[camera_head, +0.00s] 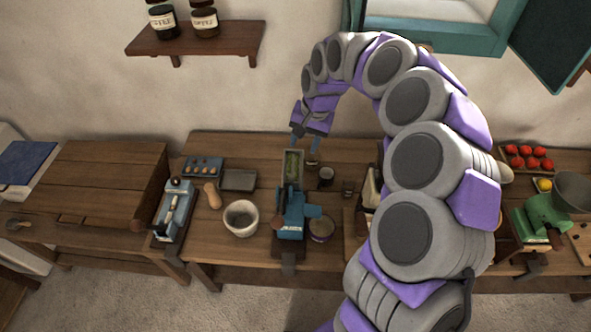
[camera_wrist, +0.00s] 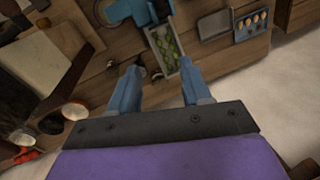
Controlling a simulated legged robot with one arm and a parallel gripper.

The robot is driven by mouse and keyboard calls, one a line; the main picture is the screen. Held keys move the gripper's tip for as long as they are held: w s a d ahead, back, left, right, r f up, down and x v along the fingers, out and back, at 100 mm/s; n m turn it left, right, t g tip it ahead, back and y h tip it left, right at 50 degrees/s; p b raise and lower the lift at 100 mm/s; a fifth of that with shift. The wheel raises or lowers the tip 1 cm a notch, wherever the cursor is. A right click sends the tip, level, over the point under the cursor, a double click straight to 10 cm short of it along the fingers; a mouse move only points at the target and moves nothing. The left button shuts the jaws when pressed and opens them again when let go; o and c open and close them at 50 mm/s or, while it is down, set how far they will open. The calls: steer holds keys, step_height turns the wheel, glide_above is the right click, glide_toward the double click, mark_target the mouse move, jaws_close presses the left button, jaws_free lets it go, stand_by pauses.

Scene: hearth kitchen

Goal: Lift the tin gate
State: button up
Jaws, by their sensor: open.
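A blue machine (camera_head: 291,212) stands on the wooden table in the head view, with a grey metal trough (camera_head: 300,170) of green pieces rising at its back. In the wrist view the trough (camera_wrist: 151,38) lies just beyond my fingertips, and part of the blue machine (camera_wrist: 128,11) shows at the top. I cannot clearly make out the tin gate as a separate part. My gripper (camera_head: 304,150) is at the trough's far end in the head view. In the wrist view my gripper (camera_wrist: 158,66) is open, its blue fingers apart with nothing between them.
A pale bowl (camera_head: 241,218), a tan gourd-shaped thing (camera_head: 212,196) and a grey tray (camera_head: 239,180) stand left of the machine. A dark cup (camera_head: 326,176) and a round tin (camera_head: 321,229) are close on its right. A green machine (camera_head: 540,222) stands far right.

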glide_above(292, 175)
step_height(292, 175, down, 7)
steer(key=f, duration=0.4)
steer(key=d+f, duration=0.1)
steer(key=f, duration=0.2)
steer(key=shift+a+f, duration=0.35)
steer(key=shift+f, duration=0.2)
steer(key=shift+a+f, duration=0.15)
steer(key=shift+a, duration=0.2)
steer(key=shift+d, duration=0.4)
steer(key=c, duration=0.5)
steer(key=shift+a, duration=0.15)
jaws_close()
